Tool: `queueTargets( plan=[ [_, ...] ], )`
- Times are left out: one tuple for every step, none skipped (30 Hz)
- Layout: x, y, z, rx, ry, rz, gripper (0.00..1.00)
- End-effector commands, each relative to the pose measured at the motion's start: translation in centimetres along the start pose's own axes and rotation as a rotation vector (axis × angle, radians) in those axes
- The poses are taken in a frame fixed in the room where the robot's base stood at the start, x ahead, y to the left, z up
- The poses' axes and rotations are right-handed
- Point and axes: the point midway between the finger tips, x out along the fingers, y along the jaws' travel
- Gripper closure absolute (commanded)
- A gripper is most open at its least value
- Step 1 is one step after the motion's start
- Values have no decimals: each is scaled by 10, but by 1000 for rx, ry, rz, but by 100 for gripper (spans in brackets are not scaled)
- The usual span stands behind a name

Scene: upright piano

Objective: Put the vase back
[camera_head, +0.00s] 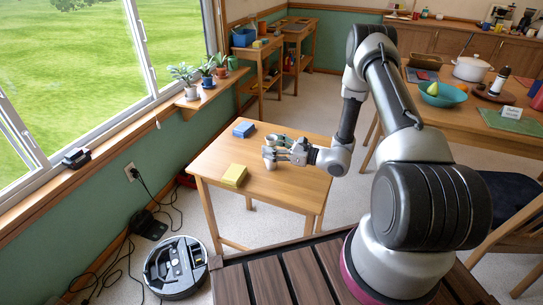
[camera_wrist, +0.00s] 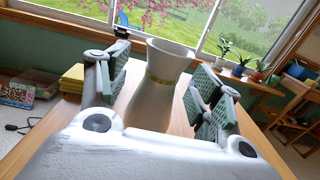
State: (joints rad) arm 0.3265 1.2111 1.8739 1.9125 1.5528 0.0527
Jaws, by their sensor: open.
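A pale grey vase with a gold band at its narrow neck (camera_wrist: 160,85) stands upright on the small wooden table (camera_head: 222,158). In the wrist view it sits between the two fingers of my gripper (camera_wrist: 158,95), which are spread on either side of it with their green pads facing it. My gripper is open; a gap shows on the right, and I cannot tell whether the left finger touches. In the head view my gripper (camera_head: 275,149) reaches in from the right over the table, and a small part of the vase (camera_head: 270,164) shows just below the fingers. The vase's base is hidden.
A yellow block (camera_head: 234,175) and a blue block (camera_head: 243,130) lie on the same table. Plants line the windowsill (camera_head: 205,88). A robot vacuum (camera_head: 176,266) and cables are on the floor at left. A larger table (camera_head: 455,112) with dishes stands at right.

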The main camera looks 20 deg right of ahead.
Motion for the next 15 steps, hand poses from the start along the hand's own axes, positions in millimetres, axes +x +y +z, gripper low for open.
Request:
queueTargets(
  plan=[
    [4, 0, 0, 0, 0, 1, 35],
    [5, 0, 0, 0, 0, 0, 35],
    [6, 0, 0, 0, 0, 0, 35],
    [6, 0, 0, 0, 0, -1, 35],
    [6, 0, 0, 0, 0, -1, 35],
    [6, 0, 0, 1, 0, -1, 35],
    [6, 0, 0, 1, 0, -1, 35],
    [6, 0, 0, 1, 1, -1, 35],
    [6, 0, 0, 1, 1, -1, 38],
    [6, 0, 0, 0, 1, -1, 44],
    [5, 0, 0, 1, 1, 0, 49],
    [5, 0, 0, 1, 1, 0, 57],
    [5, 0, 0, 1, 1, 0, 62],
    [5, 0, 0, 1, 1, 0, 68],
    [5, 0, 0, 1, 1, 0, 75]
  ],
)
